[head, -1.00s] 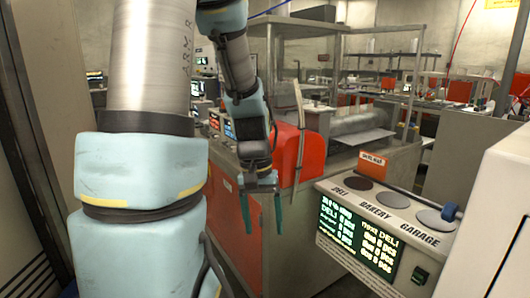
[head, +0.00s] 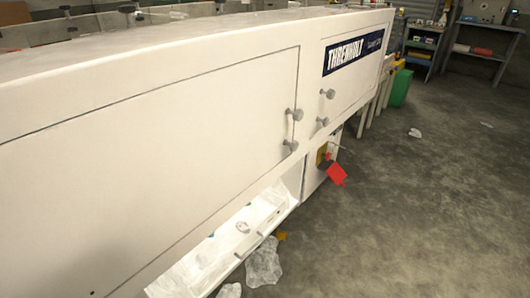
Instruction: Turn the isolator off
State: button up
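A yellow plate (head: 322,154) with a red piece (head: 336,173) sits low on the end of a long white machine (head: 150,130), right of centre in the head view. It looks like the isolator. The red piece hangs out at a slant over the floor. It is small, so I cannot tell whether it is a handle or a tag, or which position the switch is in. My gripper and arm are not in view.
The machine has round grey knobs (head: 327,94) and a blue THRENHOLT sign (head: 358,48). An open white tray (head: 265,232) runs below. Clear plastic scraps (head: 263,264) lie on the floor. A green bin (head: 400,88) and shelves stand farther back. The grey floor at right is mostly clear.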

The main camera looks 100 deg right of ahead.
aim_at(327, 157)
jog(key=z, duration=2.05)
jog(key=l+z, duration=0.2)
jog(key=z, duration=0.2)
jog(key=l+z, duration=0.15)
jog(key=z, duration=0.25)
jog(key=i+l+z, duration=0.1)
jog(key=z, duration=0.35)
jog(key=i+l+z, duration=0.1)
jog(key=z, duration=0.3)
jog(key=i+l, duration=0.25)
jog(key=l, duration=0.15)
jog(key=i+l+u, duration=0.15)
jog(key=u, duration=0.75)
jog(key=i+l+u, duration=0.2)
jog(key=l, duration=0.2)
jog(key=i+l+u, duration=0.2)
jog(key=l, duration=0.2)
jog(key=l+u, duration=0.2)
jog(key=l, duration=0.2)
jog(key=l+u, duration=0.2)
jog(key=l, duration=0.2)
jog(key=i+l, duration=0.1)
jog(key=l, duration=0.55)
jog(key=i+l, duration=0.1)
jog(key=l, duration=0.55)
